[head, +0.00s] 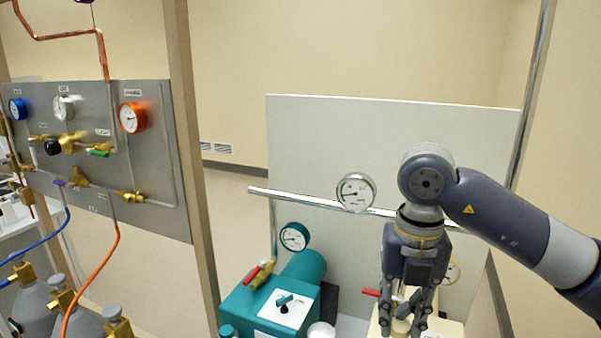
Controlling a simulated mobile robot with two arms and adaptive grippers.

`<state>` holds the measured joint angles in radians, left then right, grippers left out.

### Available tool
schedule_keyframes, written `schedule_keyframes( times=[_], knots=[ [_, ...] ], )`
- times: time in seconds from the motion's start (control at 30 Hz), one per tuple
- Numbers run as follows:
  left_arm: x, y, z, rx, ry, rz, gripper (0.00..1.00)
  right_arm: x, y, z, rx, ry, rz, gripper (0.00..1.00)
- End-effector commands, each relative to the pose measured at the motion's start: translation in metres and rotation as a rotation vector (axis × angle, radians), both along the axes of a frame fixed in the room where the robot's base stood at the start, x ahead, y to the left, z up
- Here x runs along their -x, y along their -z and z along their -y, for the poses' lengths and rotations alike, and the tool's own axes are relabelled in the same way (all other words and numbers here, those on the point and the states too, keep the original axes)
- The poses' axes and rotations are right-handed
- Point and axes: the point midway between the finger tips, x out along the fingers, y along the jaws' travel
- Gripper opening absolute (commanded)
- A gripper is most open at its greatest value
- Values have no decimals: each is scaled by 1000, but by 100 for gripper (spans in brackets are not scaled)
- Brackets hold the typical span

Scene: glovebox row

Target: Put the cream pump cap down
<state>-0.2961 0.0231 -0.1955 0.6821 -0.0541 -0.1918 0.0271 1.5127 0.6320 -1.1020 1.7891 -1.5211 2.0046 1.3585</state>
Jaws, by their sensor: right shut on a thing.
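My right gripper (404,318) points down over the cream pump (450,328) at the bottom right. It is shut on a small cream-coloured cap (402,325) between its fingers. The fingers hide part of the cap, and I cannot tell whether it touches the pump below. The cream pump is mostly hidden behind the gripper and cut off by the picture's lower edge. My left gripper is not in view.
A teal pump (252,308) with a red-handled valve and a gauge stands left of the gripper. A metal pipe (300,198) with a round gauge (356,192) crosses behind. A grey gas panel (150,180) and gas cylinders (35,305) are at left.

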Motion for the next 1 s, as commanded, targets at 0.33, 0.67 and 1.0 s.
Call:
schedule_keyframes(
  times=[0.33, 0.67, 1.0],
  knots=[
    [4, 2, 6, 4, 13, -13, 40, 4, 9, 4, 3, -206, 1, 0],
    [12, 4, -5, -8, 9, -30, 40, 11, 25, 10, 9, -802, 5, 0],
    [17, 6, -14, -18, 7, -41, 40, 20, 43, 17, 15, -1432, 4, 0]
  ],
)
